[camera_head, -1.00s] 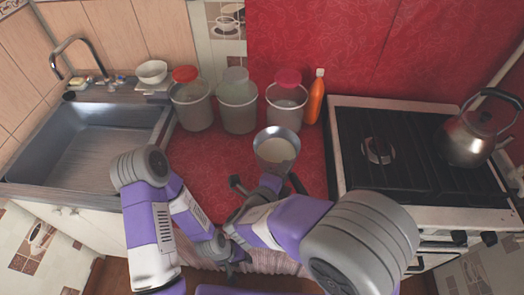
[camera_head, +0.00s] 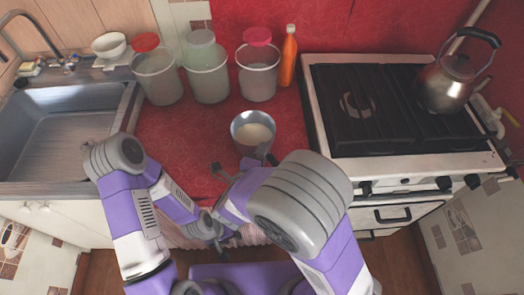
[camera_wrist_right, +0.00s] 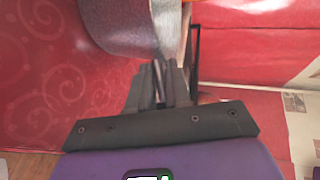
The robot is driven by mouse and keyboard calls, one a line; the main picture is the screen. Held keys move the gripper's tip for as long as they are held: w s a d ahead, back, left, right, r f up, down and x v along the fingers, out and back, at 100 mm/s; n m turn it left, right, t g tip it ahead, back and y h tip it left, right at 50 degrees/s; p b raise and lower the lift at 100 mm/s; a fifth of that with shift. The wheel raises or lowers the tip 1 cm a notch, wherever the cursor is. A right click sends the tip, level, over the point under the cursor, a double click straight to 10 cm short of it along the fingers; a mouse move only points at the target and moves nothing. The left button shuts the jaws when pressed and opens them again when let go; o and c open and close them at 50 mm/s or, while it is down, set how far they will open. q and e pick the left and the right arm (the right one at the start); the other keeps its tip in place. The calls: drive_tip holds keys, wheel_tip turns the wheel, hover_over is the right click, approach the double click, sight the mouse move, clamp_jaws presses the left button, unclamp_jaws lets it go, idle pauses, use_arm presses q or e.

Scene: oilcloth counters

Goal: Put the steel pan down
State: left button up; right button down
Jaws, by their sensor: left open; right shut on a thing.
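The steel pan (camera_head: 238,137) is a small round metal pan with pale contents. It looks roughly upright over the red counter, left of the stove. I cannot tell whether its base touches the cloth. My right gripper (camera_head: 262,157) is shut on the pan's near side, its hold largely hidden by my arm in the head view. In the right wrist view the fingers (camera_wrist_right: 161,84) are closed just below the pan's grey wall (camera_wrist_right: 135,35). My left gripper (camera_head: 226,238) is open and empty, low by the counter's front edge, away from the pan.
Several things stand at the back: lidded clear containers (camera_head: 208,84) and an orange bottle (camera_head: 288,60). The stove (camera_head: 320,130) with a kettle (camera_head: 447,88) is right, the sink (camera_head: 60,130) left. Red counter (camera_head: 185,125) is bare left of the pan.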

drive_tip(key=c, duration=1.1)
unclamp_jaws()
drive_tip(key=shift+f, duration=0.1)
drive_tip(key=shift+o, duration=0.2)
drive_tip(key=shift+s+a+r, duration=0.15)
drive_tip(key=shift+s+r, duration=0.1)
drive_tip(key=shift+s, duration=0.05)
drive_tip(key=p+v, duration=0.4)
drive_tip(key=v, duration=0.7)
drive_tip(key=shift+s+a, duration=0.1)
drive_tip(key=shift+s, duration=0.05)
